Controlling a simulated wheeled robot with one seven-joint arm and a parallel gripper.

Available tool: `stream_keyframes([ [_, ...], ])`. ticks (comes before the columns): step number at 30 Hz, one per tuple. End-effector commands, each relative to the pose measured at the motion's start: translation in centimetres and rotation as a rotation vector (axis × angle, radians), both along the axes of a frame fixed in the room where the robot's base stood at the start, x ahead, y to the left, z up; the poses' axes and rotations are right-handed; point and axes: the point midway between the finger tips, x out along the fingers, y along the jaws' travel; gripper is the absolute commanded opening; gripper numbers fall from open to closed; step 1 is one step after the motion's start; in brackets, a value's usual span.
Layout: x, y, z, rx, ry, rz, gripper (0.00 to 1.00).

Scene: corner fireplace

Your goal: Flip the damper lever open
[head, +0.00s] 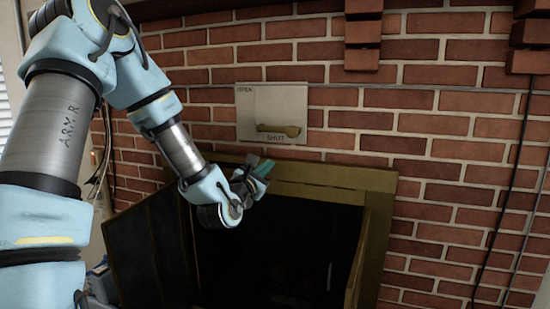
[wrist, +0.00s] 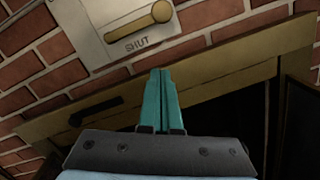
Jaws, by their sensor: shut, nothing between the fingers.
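The damper lever (head: 278,130) is a short brass handle on a pale metal plate (head: 258,103) fixed to the brick wall. The plate reads OPEN at its upper left and SHUT below the lever. The lever lies about level, just above the word SHUT. In the wrist view the lever (wrist: 138,24) shows at the top, with its round knob at the right end. My gripper (head: 263,168) is below the plate, in front of the fireplace's top frame, apart from the lever. Its teal fingers (wrist: 160,82) are together and empty.
The fireplace has a brass-coloured frame (head: 325,177) and a dark opening (head: 285,250). A dark door (head: 152,255) stands open at its left. Brick corbels (head: 363,35) jut out at the upper right of the plate. Cables run down the wall at right.

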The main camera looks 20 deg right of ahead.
Motion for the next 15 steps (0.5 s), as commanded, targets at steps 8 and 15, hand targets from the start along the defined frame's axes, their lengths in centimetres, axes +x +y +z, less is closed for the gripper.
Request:
stream_keyframes([
  [8,3.7,-4.0,0.9,0.0,0.0,0.0,0.0],
  [15,5.7,-6.9,2.6,0.002,-0.003,-0.001,0.0],
])
